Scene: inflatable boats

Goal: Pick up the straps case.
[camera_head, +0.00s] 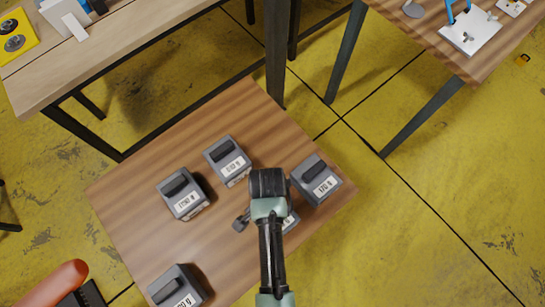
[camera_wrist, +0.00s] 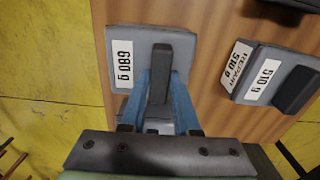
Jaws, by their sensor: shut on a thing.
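A grey case (camera_wrist: 185,62) with a dark handle and a white label that reads 680 g lies under my gripper (camera_wrist: 161,88) in the wrist view. My blue fingers are shut on its handle, one on each side. No name shows on this case, so I cannot tell from the label that it is the straps case. In the head view my arm hides most of this case (camera_head: 291,221); only its right edge and part of its label show. I cannot tell whether it is clear of the table.
The wooden table (camera_head: 135,207) bears several similar grey cases. The repair case (camera_head: 318,183), labelled 510 g, stands close to the right of the held one. Other cases stand to the left (camera_head: 184,194), upper left (camera_head: 227,160) and lower left (camera_head: 178,287). Higher tables stand behind.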

